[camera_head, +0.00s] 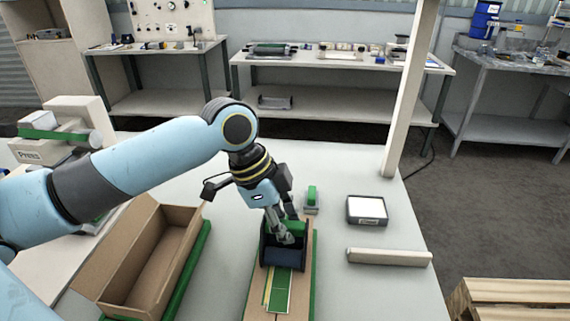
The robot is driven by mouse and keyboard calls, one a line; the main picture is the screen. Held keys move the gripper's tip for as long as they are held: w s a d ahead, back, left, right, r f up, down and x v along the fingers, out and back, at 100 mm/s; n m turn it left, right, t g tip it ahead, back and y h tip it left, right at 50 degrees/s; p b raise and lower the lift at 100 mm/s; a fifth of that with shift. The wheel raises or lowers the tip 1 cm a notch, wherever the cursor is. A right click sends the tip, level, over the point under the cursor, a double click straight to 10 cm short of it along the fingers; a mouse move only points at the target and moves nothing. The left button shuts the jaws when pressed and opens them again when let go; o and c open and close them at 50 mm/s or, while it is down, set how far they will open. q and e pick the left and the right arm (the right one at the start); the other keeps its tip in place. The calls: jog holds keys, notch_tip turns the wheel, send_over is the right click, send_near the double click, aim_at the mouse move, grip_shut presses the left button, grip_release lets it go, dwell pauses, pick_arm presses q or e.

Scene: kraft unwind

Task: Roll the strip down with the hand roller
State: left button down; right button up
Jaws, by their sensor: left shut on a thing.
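My left gripper (284,234) is shut on the green handle of the hand roller and points down at it. The hand roller has a dark frame and a dark blue drum (285,257). It stands over the strip (279,291), which is green with a yellow edge and shows in front of the drum. The strip lies lengthwise on a brown kraft board (304,280) with green along its side. The drum hides the strip beneath it, and I cannot tell how firmly it touches. My right gripper is not in view.
An open cardboard box (120,283) stands at left, a white press (45,150) beyond it. A small green-topped block (311,197) is behind the board. A square white-topped device (367,210) and a pale bar (389,257) lie right. A post (408,90) rises at the table's right edge.

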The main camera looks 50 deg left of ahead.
pick_arm(q)
jog(key=shift+w+a+f, duration=0.1)
jog(key=shift+w+a, duration=0.8)
jog(key=shift+w, duration=0.05)
notch_tip(320, 180, up, 3)
jog(key=p, duration=0.3)
jog(key=shift+f, duration=0.1)
notch_tip(320, 180, up, 2)
jog(key=shift+r+p, duration=0.1)
jog(key=shift+p, duration=0.5)
notch_tip(320, 180, up, 2)
jog(key=shift+r, duration=0.1)
